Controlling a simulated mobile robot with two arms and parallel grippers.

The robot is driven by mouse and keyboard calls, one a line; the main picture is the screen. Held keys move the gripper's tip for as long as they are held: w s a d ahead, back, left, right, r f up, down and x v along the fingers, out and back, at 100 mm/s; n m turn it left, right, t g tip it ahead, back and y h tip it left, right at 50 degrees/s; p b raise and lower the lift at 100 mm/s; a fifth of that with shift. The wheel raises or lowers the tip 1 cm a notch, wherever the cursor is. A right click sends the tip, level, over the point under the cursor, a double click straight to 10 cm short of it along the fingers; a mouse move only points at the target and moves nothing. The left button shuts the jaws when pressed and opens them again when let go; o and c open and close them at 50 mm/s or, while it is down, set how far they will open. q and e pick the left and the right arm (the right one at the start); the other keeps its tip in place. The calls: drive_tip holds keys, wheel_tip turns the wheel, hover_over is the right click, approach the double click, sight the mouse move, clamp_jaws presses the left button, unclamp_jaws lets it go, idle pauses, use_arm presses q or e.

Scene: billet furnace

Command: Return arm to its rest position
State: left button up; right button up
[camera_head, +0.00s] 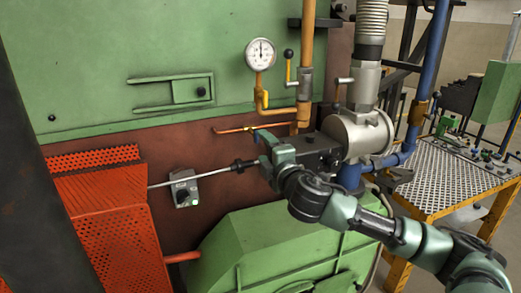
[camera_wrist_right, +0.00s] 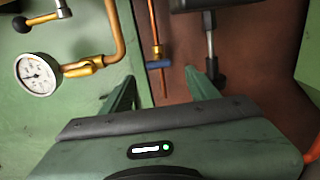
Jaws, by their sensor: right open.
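My right arm comes in from the lower right in the head view. Its green right gripper (camera_head: 262,147) is raised in front of the brown furnace wall, near the thin copper pipe. In the right wrist view the two green fingers of this gripper (camera_wrist_right: 160,90) stand apart with nothing held between them. The copper pipe (camera_wrist_right: 153,25) with a blue valve handle (camera_wrist_right: 158,64) shows beyond the gap. I cannot tell whether a finger touches the handle. My left gripper is in neither view.
A pressure gauge (camera_head: 260,54) and yellow pipe (camera_head: 306,50) are above the gripper. A black-handled rod (camera_head: 205,174) and grey switch box (camera_head: 184,188) are left of it. Orange mesh guards (camera_head: 120,235) stand at left. A yellow-framed table (camera_head: 440,190) is at right.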

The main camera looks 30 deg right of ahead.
idle(0.5)
